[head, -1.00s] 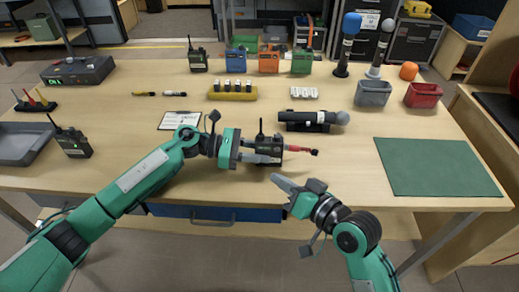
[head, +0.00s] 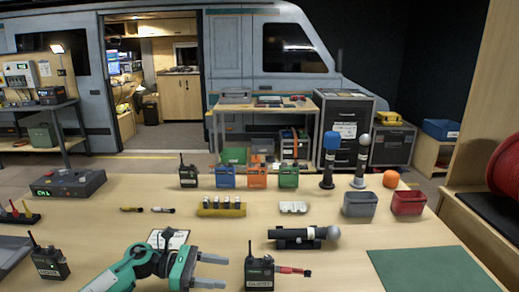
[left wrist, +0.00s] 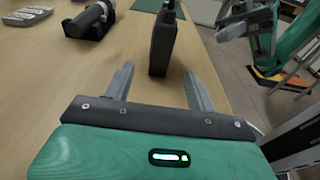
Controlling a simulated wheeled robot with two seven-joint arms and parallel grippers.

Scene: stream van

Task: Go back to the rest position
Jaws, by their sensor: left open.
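My left gripper (head: 221,272) is open and empty above the table's near part. It points right at a black bodypack (head: 259,274) with a short antenna, which stands upright apart from the fingertips. In the left wrist view the bodypack (left wrist: 167,42) stands beyond the gap between the open fingers (left wrist: 160,82). A red-and-black plug (head: 292,271) shows at the bodypack's right side. My right gripper is out of the head view. Part of it (left wrist: 248,20) shows at the top right of the left wrist view, where its jaws cannot be judged.
A black microphone in a cradle (head: 296,238) lies behind the bodypack. A green mat (head: 432,272) is at right. A second radio (head: 50,262) stands at left. Grey (head: 360,204) and red (head: 407,203) bins stand at back right. A clipboard (head: 172,237) lies behind my left arm.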

